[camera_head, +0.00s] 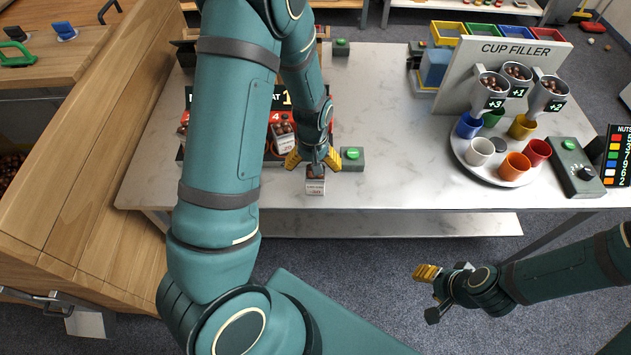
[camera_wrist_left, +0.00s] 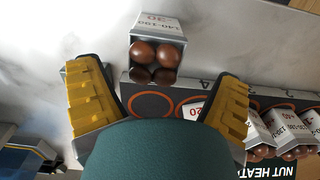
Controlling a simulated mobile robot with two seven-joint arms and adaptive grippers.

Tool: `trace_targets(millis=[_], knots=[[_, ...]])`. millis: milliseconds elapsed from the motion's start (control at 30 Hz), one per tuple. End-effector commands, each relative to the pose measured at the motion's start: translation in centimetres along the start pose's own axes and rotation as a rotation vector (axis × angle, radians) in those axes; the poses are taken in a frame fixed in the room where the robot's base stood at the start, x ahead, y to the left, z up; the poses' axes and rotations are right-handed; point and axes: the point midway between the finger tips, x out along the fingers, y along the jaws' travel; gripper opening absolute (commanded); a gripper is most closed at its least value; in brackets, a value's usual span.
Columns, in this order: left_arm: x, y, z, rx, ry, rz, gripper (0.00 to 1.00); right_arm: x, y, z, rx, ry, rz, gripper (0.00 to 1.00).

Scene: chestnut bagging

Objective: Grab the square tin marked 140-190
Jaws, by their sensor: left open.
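A small square tin (camera_head: 315,187) with a white label stands on the table near its front edge. In the left wrist view the tin (camera_wrist_left: 155,26) holds brown chestnuts, and its upside-down label appears to read 140-190. My left gripper (camera_head: 312,160) is open, its yellow fingers spread just behind and above the tin in the head view. In the left wrist view the left gripper (camera_wrist_left: 160,75) has the tin ahead, roughly between the fingertips and not touched. My right gripper (camera_head: 430,292) is over the floor at the lower right; its opening is unclear.
Other labelled tins (camera_wrist_left: 283,128) stand on a black numbered board beside the square tin. A green-button box (camera_head: 351,160) sits close to the right of my left gripper. A cup filler (camera_head: 518,62) and a round tray of cups (camera_head: 462,157) stand at right. The table's middle is clear.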

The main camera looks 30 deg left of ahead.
Motion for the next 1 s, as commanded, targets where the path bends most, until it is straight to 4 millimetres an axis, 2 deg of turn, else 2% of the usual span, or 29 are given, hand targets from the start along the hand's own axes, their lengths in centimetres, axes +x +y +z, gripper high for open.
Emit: trace_targets(millis=[400, 733, 767, 800, 933, 967, 1000], knots=[[4.8, 0.5, 0.6, 0.001, -0.002, -0.001, 0.92, 1.0, 0.4, 0.5, -0.003, -0.009, -0.001, 0.47], [5.3, 0.6, 0.5, 0.001, 0.001, 0.0, 0.92, 1.0, 0.4, 0.5, -0.003, -0.011, -0.001, 0.47], [5.3, 0.6, 0.5, 0.001, 0.001, 0.0, 0.83, 1.0, 0.4, 0.5, -0.003, -0.011, -0.001, 0.47], [5.3, 0.6, 0.5, 0.001, 0.001, 0.0, 0.69, 1.0, 0.4, 0.5, -0.003, -0.011, -0.001, 0.47], [5.3, 0.6, 0.5, 0.001, 0.001, 0.0, 0.23, 1.0, 0.4, 0.5, -0.003, -0.011, -0.001, 0.47], [5.3, 0.6, 0.5, 0.001, 0.001, 0.0, 0.16, 1.0, 0.4, 0.5, -0.003, -0.01, -0.001, 0.47], [5.3, 0.6, 0.5, 0.001, 0.001, 0.0, 0.16, 1.0, 0.4, 0.5, -0.003, -0.01, -0.001, 0.47]])
